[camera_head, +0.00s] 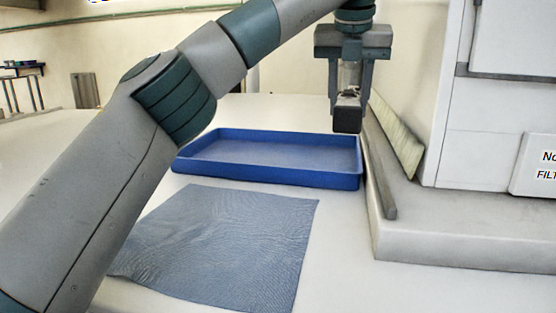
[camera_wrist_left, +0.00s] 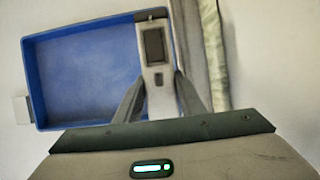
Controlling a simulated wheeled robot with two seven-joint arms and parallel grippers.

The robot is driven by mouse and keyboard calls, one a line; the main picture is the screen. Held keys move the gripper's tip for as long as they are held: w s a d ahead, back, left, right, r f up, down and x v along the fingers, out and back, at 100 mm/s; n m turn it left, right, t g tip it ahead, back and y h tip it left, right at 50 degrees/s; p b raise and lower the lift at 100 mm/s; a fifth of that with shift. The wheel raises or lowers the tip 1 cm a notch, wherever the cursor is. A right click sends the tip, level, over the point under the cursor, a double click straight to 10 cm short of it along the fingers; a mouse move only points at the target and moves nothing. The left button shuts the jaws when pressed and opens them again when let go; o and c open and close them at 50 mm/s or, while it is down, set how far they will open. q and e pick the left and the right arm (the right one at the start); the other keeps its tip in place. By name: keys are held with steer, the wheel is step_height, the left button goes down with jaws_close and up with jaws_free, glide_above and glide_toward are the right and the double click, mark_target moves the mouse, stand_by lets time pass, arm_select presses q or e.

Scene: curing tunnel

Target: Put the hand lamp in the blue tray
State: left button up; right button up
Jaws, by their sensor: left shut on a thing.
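My left gripper (camera_head: 350,85) hangs pointing down above the right end of the blue tray (camera_head: 265,178), shut on the hand lamp (camera_head: 347,115). The hand lamp is upright, pale at the top with a dark block at its lower end. In the left wrist view, the hand lamp (camera_wrist_left: 154,45) sits between the fingers of the left gripper (camera_wrist_left: 160,88), over the right edge of the blue tray (camera_wrist_left: 85,75). The tray is shallow, and the part of its floor that shows is empty. My right gripper is not in view.
A blue-grey cloth (camera_head: 225,240) lies flat in front of the tray. Right of the tray a dark rail (camera_head: 379,165) and a pale strip (camera_head: 395,135) run beside a white machine (camera_head: 490,110) on a raised base (camera_head: 460,230). The white surface left of the tray is clear.

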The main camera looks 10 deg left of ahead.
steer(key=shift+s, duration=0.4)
arm_select(q)
steer(key=shift+a, duration=0.1)
